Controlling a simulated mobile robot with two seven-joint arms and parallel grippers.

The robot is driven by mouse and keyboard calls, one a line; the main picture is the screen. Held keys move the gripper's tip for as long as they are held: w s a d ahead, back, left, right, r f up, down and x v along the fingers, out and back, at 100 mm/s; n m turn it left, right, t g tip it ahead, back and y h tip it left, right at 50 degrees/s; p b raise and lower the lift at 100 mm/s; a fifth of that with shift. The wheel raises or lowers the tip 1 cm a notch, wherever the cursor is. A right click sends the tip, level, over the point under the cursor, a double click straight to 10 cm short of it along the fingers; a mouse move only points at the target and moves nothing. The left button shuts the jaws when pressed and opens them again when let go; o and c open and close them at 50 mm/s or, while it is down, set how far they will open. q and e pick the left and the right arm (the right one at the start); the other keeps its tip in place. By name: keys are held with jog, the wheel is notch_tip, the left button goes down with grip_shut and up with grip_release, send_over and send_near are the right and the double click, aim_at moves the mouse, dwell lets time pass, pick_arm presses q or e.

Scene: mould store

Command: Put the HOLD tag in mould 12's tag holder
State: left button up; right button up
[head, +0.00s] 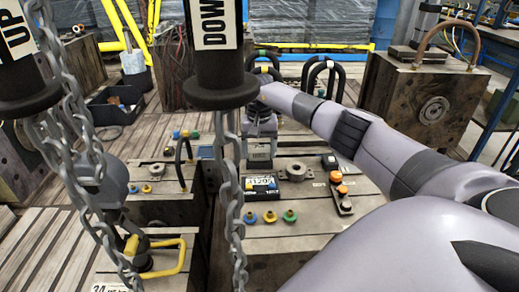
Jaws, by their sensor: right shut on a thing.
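My right gripper (260,160) reaches in from the right and points down over a wooden-looking mould block in the middle. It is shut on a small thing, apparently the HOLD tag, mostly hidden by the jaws. Just below the jaws is a small dark plate with white lettering (262,184); I cannot read it surely, nor tell whether it is the tag or part of the holder. The number 12 and the tag holder are not clearly readable. My left gripper does not show.
Blue, yellow and green couplings (270,217) stand before the plate. An orange-button box (340,190) is to the right. A yellow handle (178,262) is lower left.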

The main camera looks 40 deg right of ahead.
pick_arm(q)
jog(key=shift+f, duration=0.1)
pick_arm(e)
jog(key=o, duration=1.1)
jog(key=shift+c, duration=0.2)
jog(key=shift+r, duration=0.5)
notch_tip(320, 180, up, 6)
jog(key=shift+f+p, duration=0.1)
jog(key=shift+p, duration=0.75)
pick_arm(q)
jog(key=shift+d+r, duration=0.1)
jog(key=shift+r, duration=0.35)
pick_arm(e)
jog(key=shift+r, duration=0.2)
